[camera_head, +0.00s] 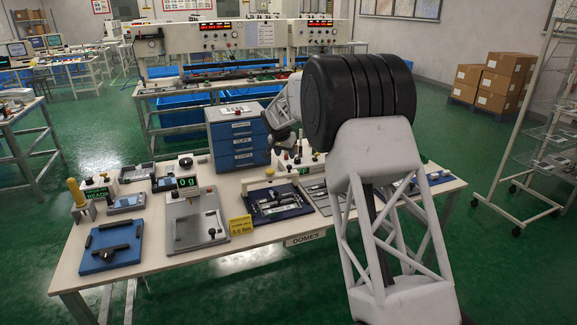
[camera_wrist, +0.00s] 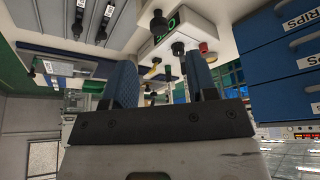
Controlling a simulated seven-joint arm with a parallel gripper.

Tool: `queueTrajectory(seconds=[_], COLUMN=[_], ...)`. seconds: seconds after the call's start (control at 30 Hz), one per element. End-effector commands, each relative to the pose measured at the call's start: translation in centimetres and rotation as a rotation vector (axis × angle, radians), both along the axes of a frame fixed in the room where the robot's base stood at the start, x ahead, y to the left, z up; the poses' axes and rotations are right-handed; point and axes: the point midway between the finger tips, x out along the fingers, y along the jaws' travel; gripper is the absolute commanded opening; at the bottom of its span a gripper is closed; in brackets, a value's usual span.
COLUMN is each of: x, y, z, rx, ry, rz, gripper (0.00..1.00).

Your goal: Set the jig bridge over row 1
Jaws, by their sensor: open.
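A black bar (camera_head: 108,252) with a raised grip lies on a blue plate (camera_head: 90,265) at the table's front left; it may be the jig bridge, but I cannot be sure. A navy jig (camera_head: 262,214) with silver parts and a dark bar across it lies near the table's middle. I cannot make out its row numbers. My gripper (camera_wrist: 163,80) is open in the wrist view, its two blue textured fingers apart with nothing held between them. The black bar does not show in the wrist view.
A grey plate with a black knob (camera_head: 190,222) lies between blue plate and navy jig. A yellow sign (camera_head: 240,225) stands beside it. A scale (camera_head: 187,183) reading 0 g is behind. A blue drawer cabinet (camera_head: 238,140) stands at the back. My arm hides part of the table's right.

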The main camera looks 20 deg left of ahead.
Motion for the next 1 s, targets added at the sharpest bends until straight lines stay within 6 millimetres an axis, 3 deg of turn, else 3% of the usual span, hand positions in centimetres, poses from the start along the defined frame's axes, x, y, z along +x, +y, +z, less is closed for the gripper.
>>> queueTrajectory(seconds=[0.37,1.0], x=[0.4,2.7], y=[0.0,-0.1], z=[-1.0,-6.5], rx=[-0.001,0.000], ry=[0.001,0.001], rz=[0.000,0.000], gripper=[0.52,0.52])
